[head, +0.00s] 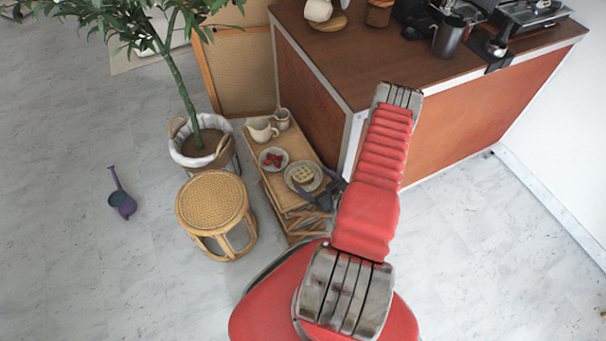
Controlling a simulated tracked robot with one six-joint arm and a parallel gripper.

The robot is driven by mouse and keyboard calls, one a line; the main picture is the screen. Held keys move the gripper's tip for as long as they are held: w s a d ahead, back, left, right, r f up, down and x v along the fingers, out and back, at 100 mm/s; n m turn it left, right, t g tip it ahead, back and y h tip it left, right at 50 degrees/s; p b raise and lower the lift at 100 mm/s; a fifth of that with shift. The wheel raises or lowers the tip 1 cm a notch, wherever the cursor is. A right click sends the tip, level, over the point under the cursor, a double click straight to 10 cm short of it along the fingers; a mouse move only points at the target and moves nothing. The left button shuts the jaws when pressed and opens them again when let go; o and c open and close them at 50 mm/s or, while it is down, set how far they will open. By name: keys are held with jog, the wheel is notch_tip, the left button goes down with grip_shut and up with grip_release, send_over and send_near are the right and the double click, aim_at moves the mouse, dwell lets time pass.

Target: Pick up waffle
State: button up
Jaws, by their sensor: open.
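The waffle (303,174) is round and golden. It lies on a plate (291,184) on a small wooden side table (277,207). My gripper (322,199) is just right of and below the plate in the head view, over the table's right side. It is small and dark here, and part of it is hidden behind my red arm. It is open, and nothing shows between its jaws. I cannot tell its height above the table or whether it touches the plate.
The table also holds a plate of red berries (273,159), a cream pitcher (262,130) and a small jug (282,119). A rattan stool (213,201) and potted plant (201,146) stand left. The coffee cart (310,95) rises close behind the table. Floor at left is mostly clear.

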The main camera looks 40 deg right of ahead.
aim_at(305, 173)
jog(key=shift+w, duration=0.1)
jog(key=shift+x, duration=2.6)
jog(key=shift+d+f, duration=0.1)
jog(key=shift+c, duration=0.5)
jog(key=c, duration=1)
